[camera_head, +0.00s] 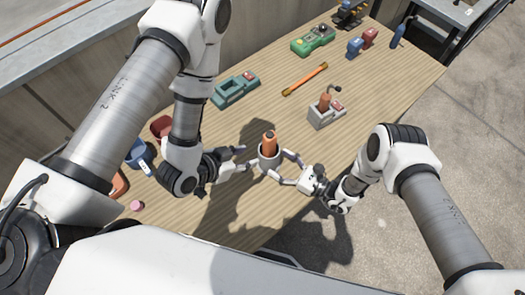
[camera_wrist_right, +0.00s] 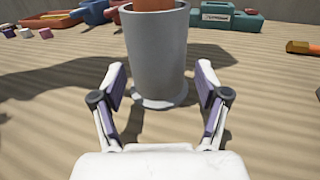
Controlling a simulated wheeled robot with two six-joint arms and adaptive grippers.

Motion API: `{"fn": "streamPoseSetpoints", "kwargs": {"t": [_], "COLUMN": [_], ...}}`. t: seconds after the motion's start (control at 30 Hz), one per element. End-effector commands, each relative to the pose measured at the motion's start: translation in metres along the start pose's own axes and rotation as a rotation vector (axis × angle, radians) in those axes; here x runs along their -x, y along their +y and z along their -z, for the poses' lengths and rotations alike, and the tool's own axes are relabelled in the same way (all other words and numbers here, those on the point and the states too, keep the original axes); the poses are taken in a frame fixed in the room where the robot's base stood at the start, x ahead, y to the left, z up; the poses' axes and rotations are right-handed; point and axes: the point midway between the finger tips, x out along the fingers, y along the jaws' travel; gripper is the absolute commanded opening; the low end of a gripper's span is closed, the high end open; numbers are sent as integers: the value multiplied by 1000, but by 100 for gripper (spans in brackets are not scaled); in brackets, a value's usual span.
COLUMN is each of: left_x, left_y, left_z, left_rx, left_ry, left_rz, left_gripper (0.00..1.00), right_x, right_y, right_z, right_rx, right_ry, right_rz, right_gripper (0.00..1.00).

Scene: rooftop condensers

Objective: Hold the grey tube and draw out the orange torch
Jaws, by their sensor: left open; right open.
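The grey tube (camera_head: 268,160) stands upright on the wooden table, and the orange torch (camera_head: 269,141) sticks out of its top. In the right wrist view the tube (camera_wrist_right: 157,55) stands just ahead of my right gripper, with a flared base on the table; only a bit of the torch (camera_wrist_right: 153,5) shows at the top edge. My right gripper (camera_head: 278,166) is open, its fingers towards the lower part of the tube; it also shows in the right wrist view (camera_wrist_right: 160,80). My left gripper (camera_head: 245,158) is open at the tube's left side. Neither grips anything.
A grey holder (camera_head: 324,115) with an orange-handled tool stands to the right. A teal tool case (camera_head: 236,90), an orange rod (camera_head: 305,79) and a green device (camera_head: 313,41) lie farther back. A blue item (camera_head: 139,156) and a pink piece (camera_head: 137,205) are at the left. The table between is mostly clear.

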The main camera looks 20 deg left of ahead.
Motion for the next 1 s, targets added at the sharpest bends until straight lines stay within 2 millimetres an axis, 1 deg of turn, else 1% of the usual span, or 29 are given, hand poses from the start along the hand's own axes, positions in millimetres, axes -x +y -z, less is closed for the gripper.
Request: {"fn": "streamPoseSetpoints", "kwargs": {"t": [0.03,0.1,0.2,0.3,0.43,0.63,0.67,0.7,0.77,0.8,1.0], "left_x": [0,0,0,0,0,0,0,0,0,0,0], "left_y": [0,0,0,0,0,0,0,0,0,0,0], "left_z": [0,0,0,0,0,0,0,0,0,0,0], "left_rx": [-1,-1,-1,-1,-1,-1,-1,-1,-1,-1,-1], "left_ry": [0,0,0,0,0,0,0,0,0,0,0], "left_rz": [-1,-1,-1,-1,-1,-1,-1,-1,-1,-1,-1], "left_gripper": [42,42,42,42,42,42,42,42,42,42,42], "right_x": [-19,-35,-54,-67,-74,-74,-74,-74,-74,-74,-74], "right_y": [3,3,3,2,2,2,2,2,2,2,2], "right_z": [0,1,0,1,1,0,0,0,0,0,0], "right_rx": [4,4,4,3,3,2,2,2,2,2,2], "right_ry": [4,5,5,6,7,7,7,7,7,7,8], "right_rz": [-9,-8,-7,-5,-4,-4,-4,-4,-4,-4,-4], "right_gripper": [74,74,74,74,74,74,67,53,32,26,26]}}
